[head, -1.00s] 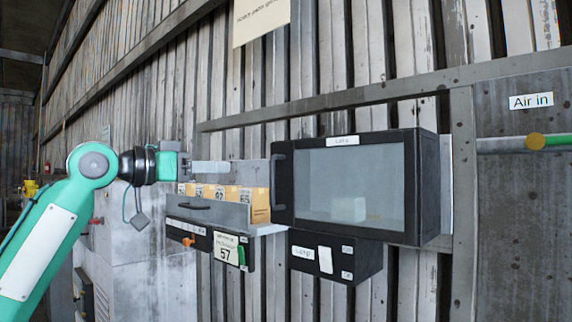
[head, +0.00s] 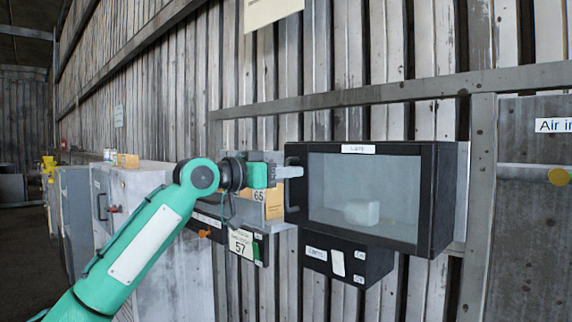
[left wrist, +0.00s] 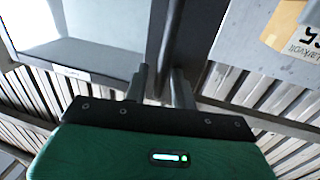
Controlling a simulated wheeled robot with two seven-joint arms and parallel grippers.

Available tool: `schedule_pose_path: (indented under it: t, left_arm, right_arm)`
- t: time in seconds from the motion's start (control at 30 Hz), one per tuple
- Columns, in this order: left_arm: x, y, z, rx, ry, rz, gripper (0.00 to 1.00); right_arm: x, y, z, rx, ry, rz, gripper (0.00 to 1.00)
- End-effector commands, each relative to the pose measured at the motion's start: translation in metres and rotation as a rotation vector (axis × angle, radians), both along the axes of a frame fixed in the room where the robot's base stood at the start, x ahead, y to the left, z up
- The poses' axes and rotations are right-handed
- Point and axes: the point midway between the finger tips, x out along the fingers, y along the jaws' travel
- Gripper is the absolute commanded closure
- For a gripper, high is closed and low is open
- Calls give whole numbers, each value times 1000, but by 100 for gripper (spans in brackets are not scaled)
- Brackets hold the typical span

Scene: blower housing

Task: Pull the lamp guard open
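The lamp guard (head: 365,190) is a black-framed, glass-fronted cover on the wall, with a white label on its top edge. It looks shut. Its upright dark handle (head: 291,205) is on its left side. My left gripper (head: 295,171) is at the handle, its pale fingers partly hiding the handle's upper part. In the left wrist view the two fingers (left wrist: 161,80) stand apart, with the dark handle (left wrist: 172,45) running between them. Whether they touch it I cannot tell. My right gripper is in no view.
A black labelled box (head: 345,257) sits under the guard. Grey cabinets (head: 150,205) stand further left.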

Motion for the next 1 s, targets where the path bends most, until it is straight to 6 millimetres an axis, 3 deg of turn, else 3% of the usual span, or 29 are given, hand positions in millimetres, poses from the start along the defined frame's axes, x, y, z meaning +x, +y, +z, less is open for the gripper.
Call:
schedule_pose_path:
  t: [0.27, 0.43, 0.77, 1.0]
  left_arm:
    - [1, -1, -1, 0, 0, 0, 74]
    - [1, -1, -1, 0, 0, 0, 100]
    - [-1, 1, -1, 1, -1, 9, 100]
    - [-18, 11, -5, 1, -5, 73, 100]
  right_arm:
    - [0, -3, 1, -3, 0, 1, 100]
    - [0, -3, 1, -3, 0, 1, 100]
    - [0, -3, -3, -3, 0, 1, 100]
    - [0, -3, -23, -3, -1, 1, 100]
